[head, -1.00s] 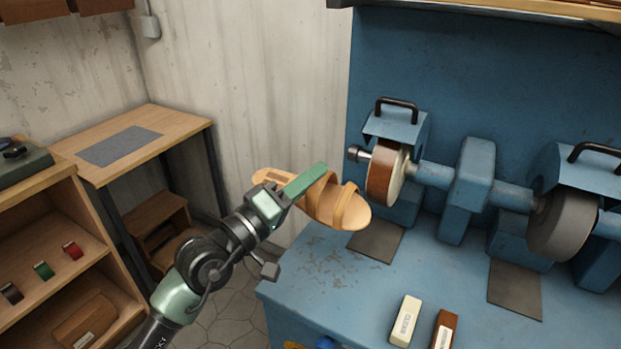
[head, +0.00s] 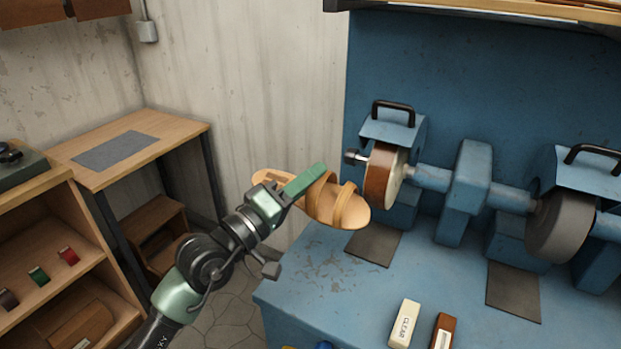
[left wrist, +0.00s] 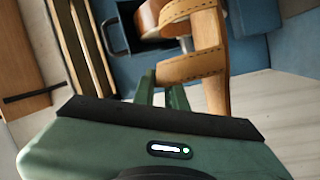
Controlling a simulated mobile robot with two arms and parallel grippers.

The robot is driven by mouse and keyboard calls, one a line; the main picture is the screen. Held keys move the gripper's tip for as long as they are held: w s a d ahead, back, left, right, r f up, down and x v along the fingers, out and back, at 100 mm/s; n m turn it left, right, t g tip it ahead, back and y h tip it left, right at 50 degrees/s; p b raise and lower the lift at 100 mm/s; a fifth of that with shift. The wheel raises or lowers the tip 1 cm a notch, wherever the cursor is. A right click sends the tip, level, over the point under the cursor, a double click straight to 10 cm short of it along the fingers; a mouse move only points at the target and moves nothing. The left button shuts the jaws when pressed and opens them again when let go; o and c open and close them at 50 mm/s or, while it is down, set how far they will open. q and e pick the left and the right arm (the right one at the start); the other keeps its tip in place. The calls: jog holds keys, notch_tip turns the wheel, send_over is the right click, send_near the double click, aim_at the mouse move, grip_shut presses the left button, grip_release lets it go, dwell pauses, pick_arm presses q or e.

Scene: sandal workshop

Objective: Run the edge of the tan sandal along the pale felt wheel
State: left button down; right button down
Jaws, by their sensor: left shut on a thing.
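The tan sandal (head: 345,212) is held in the air by my left gripper (head: 303,183), whose green fingers are shut on it near its straps. It points right, toward the left wheel. The sandal also shows in the left wrist view (left wrist: 222,80), beyond the green fingers. The left wheel (head: 384,178) has a pale side face and a brown rim; it sits under a blue hood on the blue machine. The sandal's toe is just left of and below this wheel in the head view; a gap shows between them. My right gripper is not in view.
A grey wheel (head: 562,226) is farther right on the blue machine (head: 340,285). A cream bar marked CLEAR (head: 405,323) and a brown bar (head: 444,331) lie on its front top. A wooden table (head: 165,131) and a shelf with small coloured items stand left.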

pick_arm(q)
jog(key=shift+w+d+r, duration=0.15)
jog(key=shift+w+d, duration=0.05)
jog(key=shift+w, duration=0.1)
dwell(0.7)
jog(key=shift+s+d, duration=0.15)
jog(key=shift+s, duration=0.05)
dwell(0.6)
jog(key=shift+s+d, duration=0.25)
jog(key=shift+s, duration=0.2)
jog(key=shift+s+d+h, duration=0.1)
jog(key=shift+h, duration=0.2)
dwell(1.9)
